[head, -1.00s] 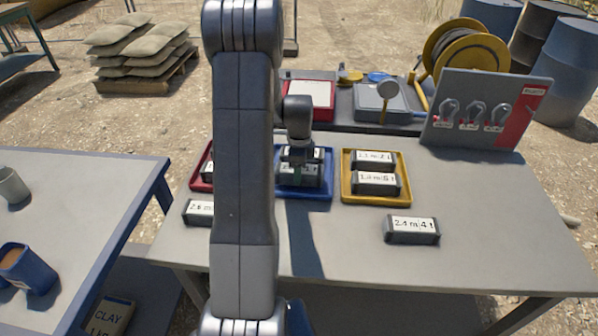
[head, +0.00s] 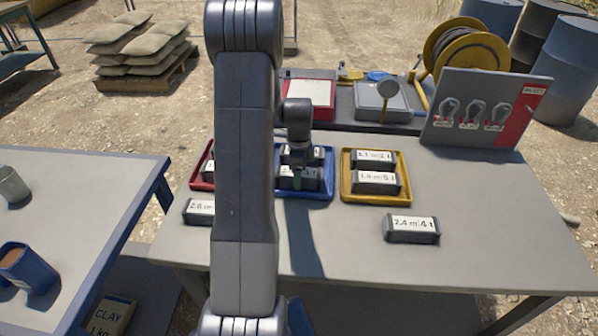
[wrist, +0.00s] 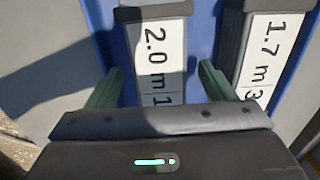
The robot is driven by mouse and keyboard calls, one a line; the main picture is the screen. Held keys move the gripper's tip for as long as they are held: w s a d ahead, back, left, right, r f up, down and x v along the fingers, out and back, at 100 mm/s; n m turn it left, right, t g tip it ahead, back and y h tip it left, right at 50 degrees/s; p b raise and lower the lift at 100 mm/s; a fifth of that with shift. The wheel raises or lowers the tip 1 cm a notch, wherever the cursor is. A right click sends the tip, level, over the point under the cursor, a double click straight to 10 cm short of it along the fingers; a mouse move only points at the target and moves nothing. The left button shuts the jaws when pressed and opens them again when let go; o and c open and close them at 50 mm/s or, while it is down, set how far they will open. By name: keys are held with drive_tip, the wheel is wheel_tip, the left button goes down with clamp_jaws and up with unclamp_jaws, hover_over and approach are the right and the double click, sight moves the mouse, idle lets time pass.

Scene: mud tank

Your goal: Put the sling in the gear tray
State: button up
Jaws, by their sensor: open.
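The slings are dark blocks with white labels. Two lie in the blue tray (head: 318,193), partly hidden by my gripper (head: 299,172). In the wrist view one reads "2.0 m 1" (wrist: 160,50) and the other "1.7 m 3" (wrist: 268,50); the ends of both labels are hidden. My gripper (wrist: 161,85) is open, its green fingers on either side of the 2.0 m sling, not closed on it. A "2.4 m 4 t" sling (head: 411,229) lies loose at the right. Which tray is the gear tray is not marked.
The yellow tray (head: 346,190) holds two slings. The red tray (head: 196,179) is mostly hidden by my arm. Another sling (head: 199,211) lies loose at the left, partly hidden. A shackle board (head: 487,113) stands at the back right. The table's right side (head: 500,240) is clear.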

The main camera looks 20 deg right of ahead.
wheel_tip(320, 180, up, 12)
drive_tip(key=shift+b, duration=0.3)
drive_tip(key=shift+f, duration=0.15)
wheel_tip(320, 180, down, 13)
drive_tip(key=shift+r, duration=0.2)
wheel_tip(320, 180, up, 2)
drive_tip(key=shift+w+r, duration=0.1)
drive_tip(key=shift+r, duration=0.7)
drive_tip(key=shift+f, duration=0.1)
